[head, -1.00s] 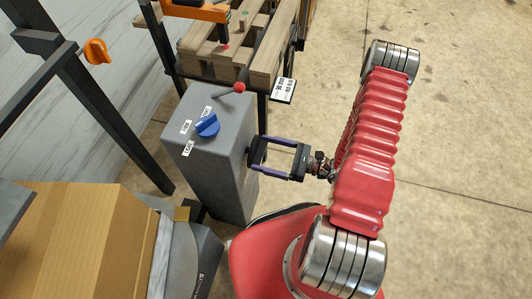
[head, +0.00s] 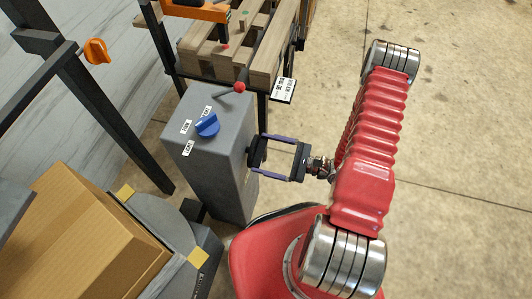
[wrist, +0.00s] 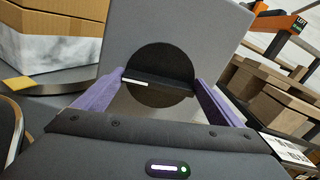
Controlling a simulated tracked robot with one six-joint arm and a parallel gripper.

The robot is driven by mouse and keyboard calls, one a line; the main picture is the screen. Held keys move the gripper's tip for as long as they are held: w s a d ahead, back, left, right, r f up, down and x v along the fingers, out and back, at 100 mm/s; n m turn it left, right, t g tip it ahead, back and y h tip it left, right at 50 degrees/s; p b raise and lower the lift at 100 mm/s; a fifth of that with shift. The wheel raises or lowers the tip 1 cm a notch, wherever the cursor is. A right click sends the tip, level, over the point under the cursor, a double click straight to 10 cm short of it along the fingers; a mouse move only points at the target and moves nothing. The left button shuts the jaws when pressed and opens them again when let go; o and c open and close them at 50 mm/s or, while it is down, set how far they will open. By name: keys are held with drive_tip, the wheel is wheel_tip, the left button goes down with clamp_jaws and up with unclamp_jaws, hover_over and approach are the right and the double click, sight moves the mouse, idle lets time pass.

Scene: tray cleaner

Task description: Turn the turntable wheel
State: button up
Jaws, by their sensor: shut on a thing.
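The turntable wheel is a black disc (wrist: 165,60) with a raised dark bar across it that carries a white mark. It sits on the side of a grey control box (head: 222,165). My gripper (head: 256,153) reaches this side from the right. In the wrist view its purple fingers (wrist: 158,82) are shut on the ends of the bar. The bar lies close to level, slightly tilted.
The control box top has a blue knob (head: 207,125) and a red-tipped lever (head: 238,87). A wooden pallet (head: 225,55) and an orange-and-black rack part (head: 195,10) stand behind. A dark post with an orange knob (head: 97,50) is at left. The floor at right is clear.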

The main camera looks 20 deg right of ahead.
drive_tip(key=shift+n, duration=1.1)
drive_tip(key=shift+s, duration=0.1)
drive_tip(key=o, duration=0.8)
drive_tip(key=shift+n, duration=0.3)
drive_tip(key=shift+o, duration=0.2)
drive_tip(key=shift+d, duration=0.1)
drive_tip(key=v, duration=1.3)
drive_tip(key=shift+s+d, duration=0.2)
drive_tip(key=shift+s, duration=0.05)
drive_tip(key=shift+f, duration=0.1)
